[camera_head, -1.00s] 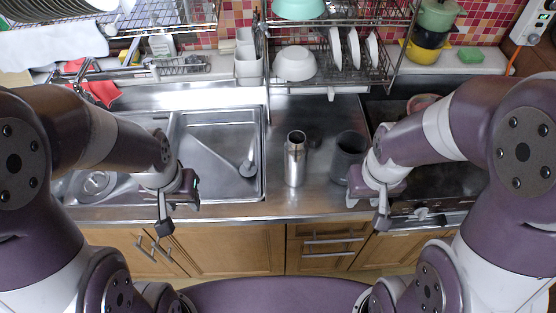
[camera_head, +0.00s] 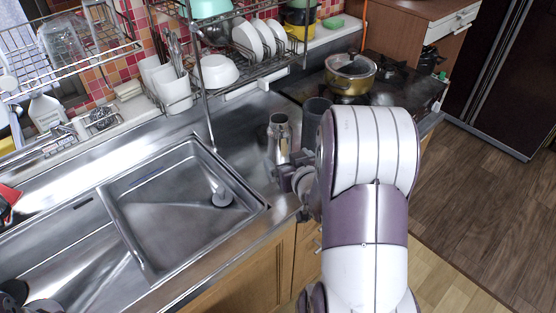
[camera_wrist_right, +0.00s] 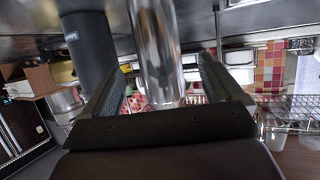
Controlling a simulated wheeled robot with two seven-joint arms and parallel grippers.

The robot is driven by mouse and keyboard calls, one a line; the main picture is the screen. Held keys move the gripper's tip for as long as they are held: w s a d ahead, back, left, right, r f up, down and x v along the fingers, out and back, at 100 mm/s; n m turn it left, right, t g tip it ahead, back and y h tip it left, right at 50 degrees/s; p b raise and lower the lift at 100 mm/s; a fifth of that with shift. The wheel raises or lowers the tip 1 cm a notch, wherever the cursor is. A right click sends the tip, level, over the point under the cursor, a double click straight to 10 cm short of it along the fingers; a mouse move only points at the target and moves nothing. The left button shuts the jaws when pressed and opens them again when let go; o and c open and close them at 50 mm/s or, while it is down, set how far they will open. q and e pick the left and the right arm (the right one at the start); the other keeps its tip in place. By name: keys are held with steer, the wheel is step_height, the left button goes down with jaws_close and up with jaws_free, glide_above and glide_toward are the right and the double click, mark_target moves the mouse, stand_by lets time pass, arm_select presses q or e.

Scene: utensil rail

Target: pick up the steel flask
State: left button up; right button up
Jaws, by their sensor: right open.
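The steel flask (camera_head: 279,138) stands upright on the steel counter, right of the sink, in the head view. My right gripper (camera_head: 288,178) is low at its near side, partly hidden by my own wrist and arm. In the right wrist view, which is upside down, the shiny flask (camera_wrist_right: 150,28) runs between the two spread fingers of the right gripper (camera_wrist_right: 160,66). The fingers are open, with a visible gap on the right side; contact cannot be told. Only a dark bit of my left arm may show at the lower left; its gripper is out of view.
A dark grey cup (camera_head: 318,108) stands close to the flask's right and also shows in the wrist view (camera_wrist_right: 90,48). The sink (camera_head: 165,205) lies to the left. A dish rack (camera_head: 262,62) is behind, and a gold pot (camera_head: 350,76) sits on the stove.

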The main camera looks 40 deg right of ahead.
mark_target(277, 118)
steer(key=x, duration=0.8)
steer(key=shift+s+f, duration=0.15)
steer(key=shift+s, duration=0.1)
steer(key=shift+c, duration=0.9)
steer(key=c, duration=1.3)
step_height(277, 118, up, 10)
steer(key=shift+r+p, duration=0.1)
steer(key=shift+p, duration=0.65)
